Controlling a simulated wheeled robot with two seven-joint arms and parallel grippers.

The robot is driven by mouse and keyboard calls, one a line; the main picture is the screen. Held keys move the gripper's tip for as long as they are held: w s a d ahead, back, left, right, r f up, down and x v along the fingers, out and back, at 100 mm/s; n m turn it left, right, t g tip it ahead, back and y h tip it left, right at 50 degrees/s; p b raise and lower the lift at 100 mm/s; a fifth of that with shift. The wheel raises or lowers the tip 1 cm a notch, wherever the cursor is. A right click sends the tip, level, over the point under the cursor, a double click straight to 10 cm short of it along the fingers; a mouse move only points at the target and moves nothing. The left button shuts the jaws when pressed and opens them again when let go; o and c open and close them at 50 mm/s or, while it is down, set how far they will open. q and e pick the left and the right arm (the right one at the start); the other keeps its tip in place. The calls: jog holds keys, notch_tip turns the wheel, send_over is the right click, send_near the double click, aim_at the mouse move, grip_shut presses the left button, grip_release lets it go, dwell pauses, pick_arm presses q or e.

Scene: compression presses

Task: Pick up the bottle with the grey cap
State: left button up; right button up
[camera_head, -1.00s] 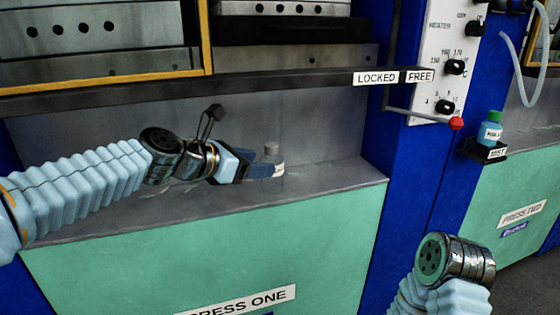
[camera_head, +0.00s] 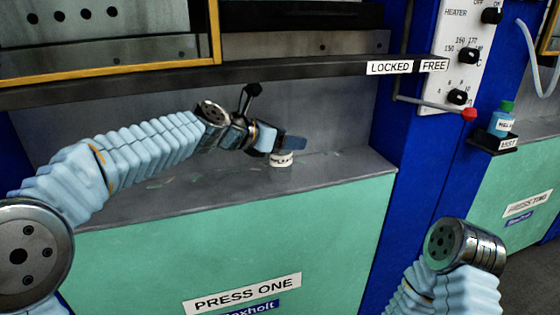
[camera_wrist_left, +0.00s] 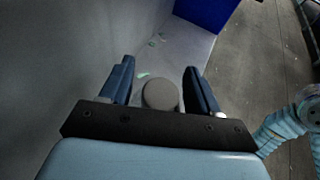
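The bottle with the grey cap stands on the grey ledge (camera_head: 340,170) of press one. In the head view only its pale labelled lower part (camera_head: 281,160) shows, below my left gripper (camera_head: 290,143), whose blue fingers hide the rest. In the left wrist view the round grey cap (camera_wrist_left: 161,95) sits between the two blue fingers of my left gripper (camera_wrist_left: 160,85). The fingers are apart, with a gap on each side of the cap, so the gripper is open around the bottle's top. My right arm shows at the lower right, but its gripper is out of view.
A dark bar with LOCKED and FREE labels (camera_head: 405,66) runs above the ledge. The grey back wall stands close behind my left gripper. A blue bottle with a green cap (camera_head: 503,122) stands on a small black shelf (camera_head: 492,142) at right.

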pick_arm(q)
grip_shut()
